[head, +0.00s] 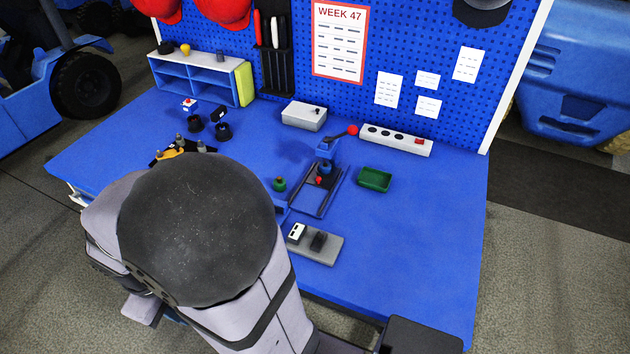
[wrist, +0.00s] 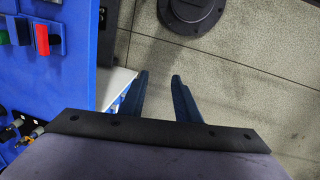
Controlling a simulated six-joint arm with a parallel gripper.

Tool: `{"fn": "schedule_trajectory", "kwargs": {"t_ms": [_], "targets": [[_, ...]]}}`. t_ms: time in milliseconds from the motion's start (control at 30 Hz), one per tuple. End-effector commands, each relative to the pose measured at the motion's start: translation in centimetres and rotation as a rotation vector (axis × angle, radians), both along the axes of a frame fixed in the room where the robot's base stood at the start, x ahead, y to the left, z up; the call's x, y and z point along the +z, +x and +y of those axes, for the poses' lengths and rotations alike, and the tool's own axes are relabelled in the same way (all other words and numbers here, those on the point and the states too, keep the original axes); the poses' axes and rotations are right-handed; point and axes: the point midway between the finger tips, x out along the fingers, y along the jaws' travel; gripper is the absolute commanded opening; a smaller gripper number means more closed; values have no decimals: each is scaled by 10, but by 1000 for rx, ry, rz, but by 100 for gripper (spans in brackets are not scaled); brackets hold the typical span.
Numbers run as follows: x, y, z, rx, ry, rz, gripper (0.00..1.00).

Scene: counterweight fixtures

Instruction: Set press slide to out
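The press (head: 325,148) is a small blue fixture in the middle of the blue bench, with a red-balled lever (head: 352,130) pointing to the right. Its slide (head: 313,200) has dark parallel rails running from under the press toward the bench front. A small red knob (head: 320,180) and a dark-blue part sit at the rails' back end, close to the press; their exact position is hard to tell. My gripper (wrist: 160,78) shows in the wrist view, open and empty, over the floor beside the bench edge. In the head view my arm hides it.
A green tray (head: 374,180) is right of the slide. A green knob (head: 279,184) stands left of it. A grey switch plate (head: 318,248) lies in front. A power strip (head: 396,140) and a grey box (head: 304,115) are behind. The bench's right side is clear.

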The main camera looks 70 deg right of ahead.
Motion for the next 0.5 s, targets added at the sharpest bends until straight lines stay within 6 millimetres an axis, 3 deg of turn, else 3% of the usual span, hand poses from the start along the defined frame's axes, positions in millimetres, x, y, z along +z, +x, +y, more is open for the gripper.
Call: {"fn": "schedule_trajectory", "kwargs": {"t_ms": [33,167,300,500], "targets": [[-12,10,-21,30,-44,10,29],[-27,38,-92,158,-194,51,29],[-42,65,-181,313,-370,129,29],[-55,85,-294,509,-572,268,29]]}}
